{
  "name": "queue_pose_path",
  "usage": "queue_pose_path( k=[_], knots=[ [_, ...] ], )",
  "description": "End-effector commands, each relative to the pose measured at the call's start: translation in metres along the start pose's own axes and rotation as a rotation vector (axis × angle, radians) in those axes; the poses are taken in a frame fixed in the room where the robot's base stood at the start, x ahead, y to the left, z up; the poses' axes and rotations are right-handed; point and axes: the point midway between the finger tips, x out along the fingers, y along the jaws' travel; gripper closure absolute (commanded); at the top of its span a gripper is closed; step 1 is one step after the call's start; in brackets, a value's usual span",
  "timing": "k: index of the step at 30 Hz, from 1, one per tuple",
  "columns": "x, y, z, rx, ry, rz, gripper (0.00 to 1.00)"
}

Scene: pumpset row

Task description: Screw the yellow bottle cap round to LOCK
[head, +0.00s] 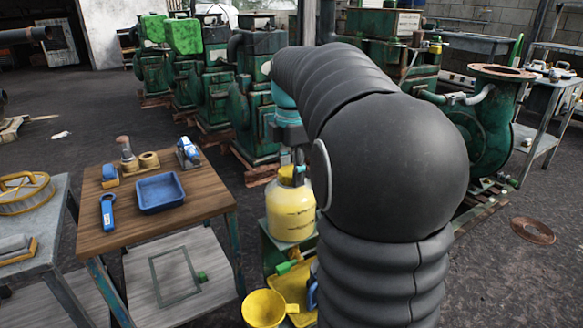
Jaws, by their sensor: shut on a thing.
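The large yellow bottle (290,212) stands upright on a low green stand in the head view, left of my dark arm. Its yellow cap (287,173) is at the top, partly hidden by my gripper. My gripper (298,170) points down from above at the cap and is shut on it. The fingertips are small and partly covered by the arm and wrist. I cannot read any LOCK mark or tell the cap's turn angle from here.
A wooden table (182,220) at left holds a blue tray (160,192), a blue tool (107,211) and small parts. A yellow funnel (264,308) is low in front of the bottle. Green pump machines (257,85) stand behind. My arm hides much at right.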

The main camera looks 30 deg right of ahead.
Motion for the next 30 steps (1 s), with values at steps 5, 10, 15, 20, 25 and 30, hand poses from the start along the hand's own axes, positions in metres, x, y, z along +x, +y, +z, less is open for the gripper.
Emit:
queue_pose_path(
  k=[5, 10, 15, 20, 25, 30],
  knots=[
    [0.005, -0.0014, -0.0003, 0.003, 0.004, -0.012, 0.85],
    [0.0032, -0.0018, -0.0004, 0.124, 0.003, -0.013, 0.85],
    [0.004, -0.0023, -0.0005, 0.316, 0.002, -0.014, 0.85],
    [0.0056, -0.0023, -0.0005, 0.412, 0.001, -0.014, 0.86],
    [0.0064, -0.0023, -0.0005, 0.421, 0.001, -0.014, 0.85],
    [0.0059, -0.0025, -0.0006, 0.435, 0.001, -0.014, 0.85]
  ],
)
